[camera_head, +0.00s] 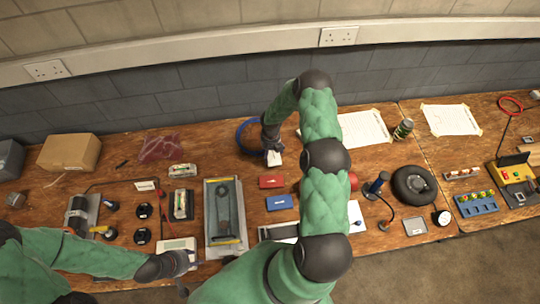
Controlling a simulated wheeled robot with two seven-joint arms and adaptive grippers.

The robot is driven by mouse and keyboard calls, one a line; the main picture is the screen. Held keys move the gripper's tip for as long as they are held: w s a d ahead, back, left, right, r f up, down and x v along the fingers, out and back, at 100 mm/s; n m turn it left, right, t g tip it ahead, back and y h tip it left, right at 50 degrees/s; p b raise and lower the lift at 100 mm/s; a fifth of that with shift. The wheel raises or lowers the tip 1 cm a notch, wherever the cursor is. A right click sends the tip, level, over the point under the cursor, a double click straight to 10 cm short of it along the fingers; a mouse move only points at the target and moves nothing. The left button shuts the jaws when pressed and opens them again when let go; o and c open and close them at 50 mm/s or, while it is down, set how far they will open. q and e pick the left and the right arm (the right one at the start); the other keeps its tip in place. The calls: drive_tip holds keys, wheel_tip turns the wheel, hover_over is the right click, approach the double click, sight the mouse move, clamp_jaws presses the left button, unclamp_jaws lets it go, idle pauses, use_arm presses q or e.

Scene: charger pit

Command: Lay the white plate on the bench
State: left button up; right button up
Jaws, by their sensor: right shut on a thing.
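A small white piece, which looks like the white plate (275,159), is at the tips of my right gripper (273,152). My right gripper is shut on it, pointing down over the back middle of the wooden bench (225,160). I cannot tell whether the plate touches the bench. My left gripper (187,266) is low at the bench's front edge, beside a pale box-shaped device (177,245). Its fingers are too small to tell whether they are open. My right arm hides part of the bench's middle.
A blue ring (241,136) lies just left of my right gripper. Red (271,182) and blue (279,202) boxes lie in front of it, and a grey tray (208,236) to the front left. A black wheel (414,185) lies to the right. The wall stands behind.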

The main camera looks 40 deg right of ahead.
sight(270, 153)
drive_tip(key=shift+w+d+f, duration=0.15)
drive_tip(key=shift+w+f, duration=0.15)
drive_tip(key=shift+f, duration=1.55)
drive_tip(key=shift+f, duration=0.1)
drive_tip(key=shift+f, duration=0.1)
drive_tip(key=o, duration=1)
drive_tip(key=shift+o, duration=0.2)
